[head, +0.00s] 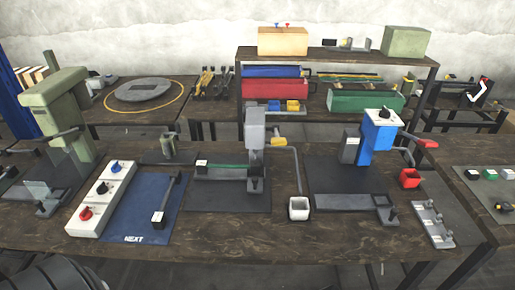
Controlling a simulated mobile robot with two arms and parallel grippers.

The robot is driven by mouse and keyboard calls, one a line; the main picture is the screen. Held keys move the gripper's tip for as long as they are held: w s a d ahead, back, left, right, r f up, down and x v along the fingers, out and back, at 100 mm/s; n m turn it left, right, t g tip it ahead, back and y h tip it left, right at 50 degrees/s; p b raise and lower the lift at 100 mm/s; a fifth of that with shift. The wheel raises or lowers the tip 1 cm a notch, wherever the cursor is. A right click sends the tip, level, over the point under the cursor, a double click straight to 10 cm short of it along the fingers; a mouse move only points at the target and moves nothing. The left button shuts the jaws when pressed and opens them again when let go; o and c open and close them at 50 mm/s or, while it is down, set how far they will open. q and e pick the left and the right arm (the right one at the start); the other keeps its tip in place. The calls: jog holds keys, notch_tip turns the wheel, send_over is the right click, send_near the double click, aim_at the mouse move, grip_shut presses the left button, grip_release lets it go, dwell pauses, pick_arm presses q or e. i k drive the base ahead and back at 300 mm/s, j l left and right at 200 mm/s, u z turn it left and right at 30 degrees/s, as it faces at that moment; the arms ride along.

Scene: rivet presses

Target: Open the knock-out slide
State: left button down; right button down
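No part is clearly marked as the knock-out slide. On the right, a blue press (379,132) stands on a dark mat, with a long flat grey bar (345,202) in front of it. The bar's right end has a dark square frame and a small dark upright (392,214). In the middle, a grey press (255,130) stands over a low grey rail with a green strip (221,166) and a small dark upright at its right end. I cannot tell whether either slide is open. Neither of my grippers is in view.
A switch panel (101,199), a blue "NEXT" mat (142,225) and a green press (56,104) are at left. The bench's front strip (250,238) is clear.

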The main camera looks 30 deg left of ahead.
aim_at(255, 182)
jog(key=u, duration=1.25)
